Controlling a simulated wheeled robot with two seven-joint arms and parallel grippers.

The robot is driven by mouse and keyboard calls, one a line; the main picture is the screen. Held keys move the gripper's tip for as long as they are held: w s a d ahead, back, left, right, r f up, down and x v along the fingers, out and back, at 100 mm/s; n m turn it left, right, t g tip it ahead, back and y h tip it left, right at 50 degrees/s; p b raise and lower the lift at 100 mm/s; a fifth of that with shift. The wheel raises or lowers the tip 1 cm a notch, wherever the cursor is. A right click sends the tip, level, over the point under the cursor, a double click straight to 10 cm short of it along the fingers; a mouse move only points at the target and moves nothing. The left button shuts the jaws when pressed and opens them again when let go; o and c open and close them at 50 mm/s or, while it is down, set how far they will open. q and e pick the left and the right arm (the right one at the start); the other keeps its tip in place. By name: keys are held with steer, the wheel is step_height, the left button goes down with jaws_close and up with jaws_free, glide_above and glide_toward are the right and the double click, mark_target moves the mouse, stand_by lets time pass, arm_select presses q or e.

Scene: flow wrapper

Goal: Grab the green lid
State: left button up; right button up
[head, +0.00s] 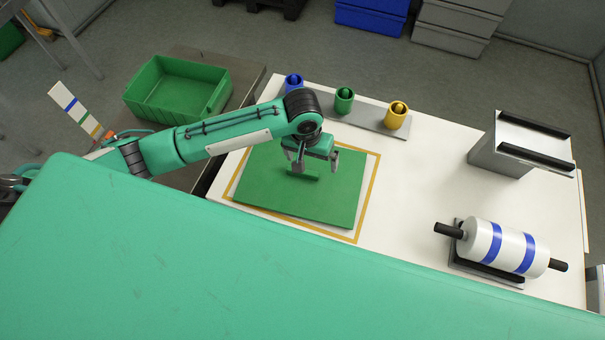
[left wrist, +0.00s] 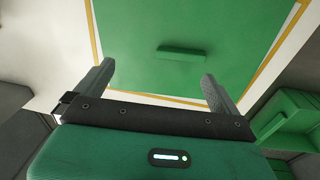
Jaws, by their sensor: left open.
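The green lid (head: 270,196) is a flat square panel lying on the white table inside a yellow outline. It has a raised green bar handle (head: 298,173) near its middle. The lid also shows in the left wrist view (left wrist: 200,80), with its handle (left wrist: 183,51) beyond the fingertips. My left gripper (head: 318,160) is open above the lid, close to the handle, with its fingers pointing down. In the left wrist view its two fingers (left wrist: 160,80) are spread with nothing between them. My right gripper is not in view.
A green bin (head: 175,90) stands left of the table. Blue (head: 293,84), green (head: 344,100) and yellow (head: 396,114) cups stand on a grey strip at the back. A grey box (head: 520,145) and a white blue-striped roll (head: 505,248) stand on the right. The table between is clear.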

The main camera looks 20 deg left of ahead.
arm_select(q)
steer(key=w+a+r+y, duration=0.1)
steer(key=w+a, duration=0.1)
steer(key=a, duration=0.1)
steer(key=n+p, duration=0.1)
steer(key=p, duration=0.1)
glide_above(303, 175)
steer(key=shift+g, duration=0.3)
steer(key=f, duration=0.8)
steer(key=shift+w+a, duration=0.15)
steer(key=shift+a, duration=0.2)
steer(key=shift+w+d+f+p, duration=0.1)
steer(key=shift+f+p, duration=0.25)
steer(key=shift+f, duration=0.4)
steer(key=shift+w+f+p, duration=0.15)
steer(key=shift+f+p, duration=0.35)
steer(key=shift+f, duration=1.45)
steer(key=c, duration=0.9)
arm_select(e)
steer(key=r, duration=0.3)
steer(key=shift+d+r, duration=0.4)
